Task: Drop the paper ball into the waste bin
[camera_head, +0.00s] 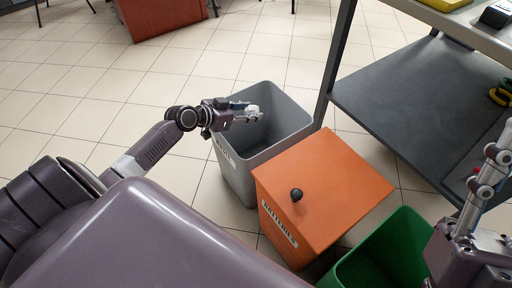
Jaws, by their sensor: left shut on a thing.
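My left arm reaches in from the left, and its gripper (248,117) is over the open top of a grey bin (292,130), near its middle. The left gripper is shut on a small whitish paper ball (252,109), partly hidden by the fingers. The grey bin stands on the floor and has a label on its front side, partly hidden. My right gripper (493,155) is at the right edge, cut off by the frame, and its fingers are not clear.
An orange box (335,185) with a black knob and a "BATTERIES" label stands against the grey bin's right. A green open bin (385,250) is in front of it. A dark-shelved table (430,95) stands at the right. Tiled floor is free at the upper left.

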